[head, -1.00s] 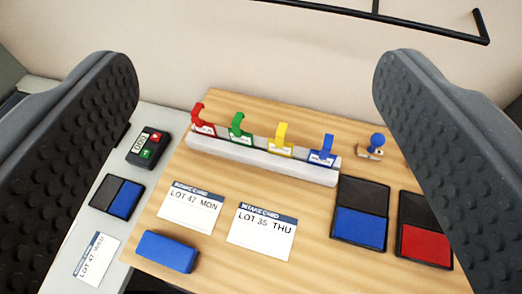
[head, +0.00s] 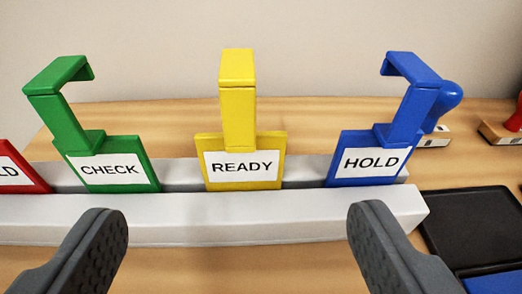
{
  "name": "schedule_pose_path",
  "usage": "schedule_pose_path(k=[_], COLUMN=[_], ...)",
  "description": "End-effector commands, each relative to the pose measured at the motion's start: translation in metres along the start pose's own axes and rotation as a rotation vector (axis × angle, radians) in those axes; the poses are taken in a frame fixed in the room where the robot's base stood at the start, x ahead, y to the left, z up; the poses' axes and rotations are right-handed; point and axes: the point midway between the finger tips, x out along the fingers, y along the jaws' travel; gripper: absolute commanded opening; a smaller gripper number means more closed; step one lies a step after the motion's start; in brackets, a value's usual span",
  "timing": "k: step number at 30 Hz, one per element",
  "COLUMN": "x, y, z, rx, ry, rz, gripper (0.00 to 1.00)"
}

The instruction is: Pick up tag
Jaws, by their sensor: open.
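Several tags with hooked tops stand in a white rack (head: 230,222). The yellow tag (head: 241,125) reads READY and is upright in the middle. The green tag (head: 95,150) reads CHECK and stands to its left. The blue tag (head: 385,140) reads HOLD and stands to its right. A red tag (head: 15,172), its label cut off to "LD", is partly out of view at the left edge. My gripper (head: 236,238) is open and empty. Its two fingers are apart in front of the rack, with the yellow tag between them in the picture; neither finger appears to touch a tag.
A blue-handled stamp (head: 446,100) is partly hidden behind the blue tag. A red-handled stamp (head: 505,130) is at the right edge. A black ink-pad case (head: 475,225) lies right of the rack. A pale wall (head: 310,40) rises behind the wooden table (head: 330,112).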

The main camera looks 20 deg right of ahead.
Motion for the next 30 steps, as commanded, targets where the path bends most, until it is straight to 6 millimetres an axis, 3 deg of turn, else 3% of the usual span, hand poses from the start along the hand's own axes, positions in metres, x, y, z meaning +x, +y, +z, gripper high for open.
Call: schedule_pose_path(k=[9,19,30], x=[0.047,0.066,0.105], y=[0.0,0.002,0.003], z=[-0.001,0.001,0.001], rx=[0.001,0.001,0.001], ry=[0.001,-0.001,0.001], rz=[0.0,0.002,0.001], gripper=[0.75,0.75,0.75])
